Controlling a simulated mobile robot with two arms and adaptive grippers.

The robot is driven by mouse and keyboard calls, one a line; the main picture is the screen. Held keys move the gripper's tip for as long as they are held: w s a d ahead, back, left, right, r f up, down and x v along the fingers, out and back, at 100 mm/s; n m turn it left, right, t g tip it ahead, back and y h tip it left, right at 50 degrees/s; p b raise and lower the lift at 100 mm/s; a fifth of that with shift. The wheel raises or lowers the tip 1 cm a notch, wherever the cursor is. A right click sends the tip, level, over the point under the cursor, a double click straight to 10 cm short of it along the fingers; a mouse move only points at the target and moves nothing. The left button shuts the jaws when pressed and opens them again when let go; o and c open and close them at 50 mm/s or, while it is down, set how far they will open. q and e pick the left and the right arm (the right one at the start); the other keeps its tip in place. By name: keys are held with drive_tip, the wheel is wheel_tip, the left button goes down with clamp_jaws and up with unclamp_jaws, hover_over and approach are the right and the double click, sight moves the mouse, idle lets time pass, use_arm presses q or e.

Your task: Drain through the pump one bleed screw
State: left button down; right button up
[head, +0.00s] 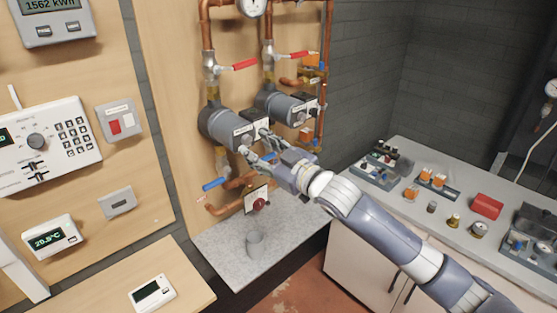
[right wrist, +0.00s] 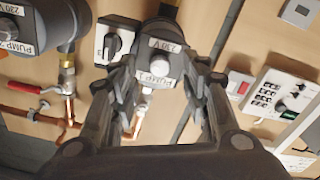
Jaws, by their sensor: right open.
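The near pump (head: 219,124), a grey cylinder with a white label, is mounted on copper pipework on the wooden wall. In the right wrist view the pump (right wrist: 161,32) carries a label reading PUMP 1, and a small pale round piece, seemingly its bleed screw (right wrist: 160,69), is at the middle of its face. My right gripper (head: 257,149) is open in front of this pump. In the right wrist view its fingers (right wrist: 160,84) stand on either side of the pale piece, with a gap on both sides. Contact cannot be told. My left gripper is not in view.
A second pump (head: 275,104) hangs just right of the first. Red-handled valves (head: 241,65) are above, and a blue lever (head: 214,184) below. A cabinet top (head: 400,153) at right holds small parts.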

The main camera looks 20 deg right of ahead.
drive_tip(key=v, duration=0.9)
drive_tip(key=shift+s, duration=0.2)
